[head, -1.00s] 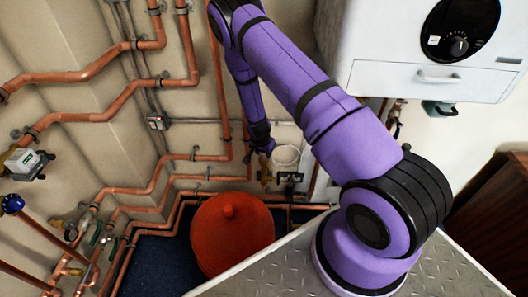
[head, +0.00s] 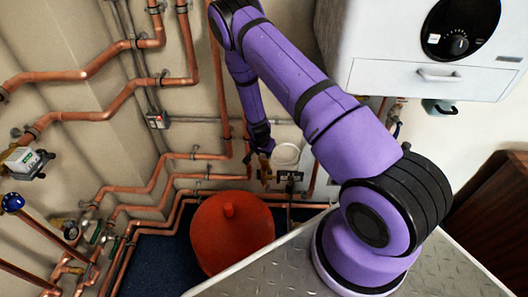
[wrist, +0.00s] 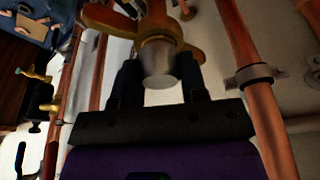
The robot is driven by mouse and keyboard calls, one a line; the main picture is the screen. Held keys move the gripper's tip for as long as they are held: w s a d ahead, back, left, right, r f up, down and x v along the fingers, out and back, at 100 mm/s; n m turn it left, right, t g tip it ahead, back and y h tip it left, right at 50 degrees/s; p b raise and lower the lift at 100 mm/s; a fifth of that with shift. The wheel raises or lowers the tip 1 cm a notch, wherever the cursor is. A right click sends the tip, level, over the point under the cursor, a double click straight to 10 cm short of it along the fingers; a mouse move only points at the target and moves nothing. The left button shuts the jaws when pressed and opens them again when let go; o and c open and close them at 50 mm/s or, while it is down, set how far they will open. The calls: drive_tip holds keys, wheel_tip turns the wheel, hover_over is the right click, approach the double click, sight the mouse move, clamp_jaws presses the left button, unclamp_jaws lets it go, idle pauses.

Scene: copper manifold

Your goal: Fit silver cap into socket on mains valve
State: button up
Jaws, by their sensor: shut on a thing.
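The silver cap (wrist: 160,68) shows between my gripper's dark fingers in the wrist view, with its round end towards the camera. My gripper (wrist: 158,80) is shut on it. The brass mains valve (wrist: 155,48) is directly beyond the cap, with orange-brown parts spreading to both sides. The cap's far end meets or overlaps the brass body; I cannot tell how deep it sits, and the socket is hidden. In the head view my gripper (head: 265,152) is low by the wall, just above the small brass valve (head: 265,174). The cap is too small to make out there.
Copper pipes (head: 215,95) run along the wall; one (wrist: 252,90) stands close to the right of my gripper. A white round object (head: 286,153) is right of the gripper. A red vessel (head: 231,235) stands below, and a white boiler (head: 410,70) hangs at upper right.

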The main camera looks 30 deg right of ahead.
drive_tip(key=shift+f, duration=0.25)
idle(0.3)
drive_tip(key=o, duration=1)
drive_tip(key=v, duration=1)
drive_tip(key=shift+r, duration=0.4)
drive_tip(key=shift+a, duration=0.15)
